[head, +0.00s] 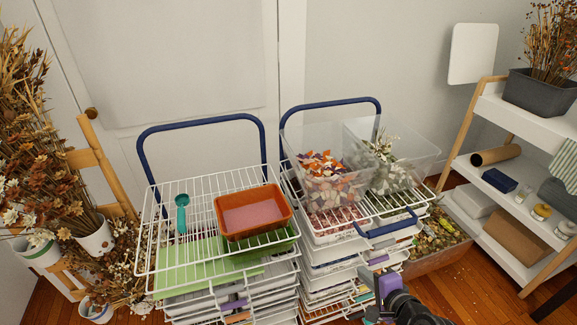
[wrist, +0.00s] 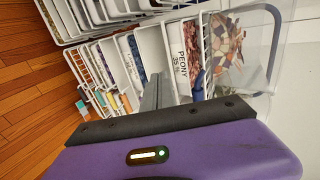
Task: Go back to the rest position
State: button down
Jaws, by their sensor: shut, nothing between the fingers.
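My gripper (head: 372,282) shows at the bottom of the head view, in front of the right rack. Its purple body and dark arm link are partly cut off by the lower edge. In the wrist view the grey fingers (wrist: 157,92) are together with nothing between them. They point toward the stacked drawers, one of which has a label reading PEONY (wrist: 185,62). I cannot tell the exact gap between the fingers and the drawers.
The left wire rack (head: 150,225) holds an orange tray (head: 285,222) with pink contents and a teal scoop (head: 181,222). The right rack (head: 318,238) carries clear bins (head: 350,190) of petals. White shelves (head: 510,190) stand at right, dried flowers (head: 30,140) at left. Wooden floor (head: 475,290) is bare at lower right.

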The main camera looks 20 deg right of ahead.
jog(key=s+d+r+n+t+h, duration=0.25)
jog(key=s+r+n+h, duration=0.2)
jog(key=r, duration=0.25)
jog(key=s+a+r+n+y, duration=0.1)
jog(key=s+a+r+n, duration=0.2)
jog(key=s, duration=0.7)
jog(key=s+a+r+n+y, duration=0.1)
jog(key=s+a+r+n, duration=0.2)
jog(key=s, duration=0.7)
jog(key=s+a+r+n+y, duration=0.2)
jog(key=s+a+r+n, duration=0.1)
jog(key=s+a+n, duration=0.4)
jog(key=s+a, duration=0.1)
jog(key=s, duration=0.2)
jog(key=shift+a, duration=0.3)
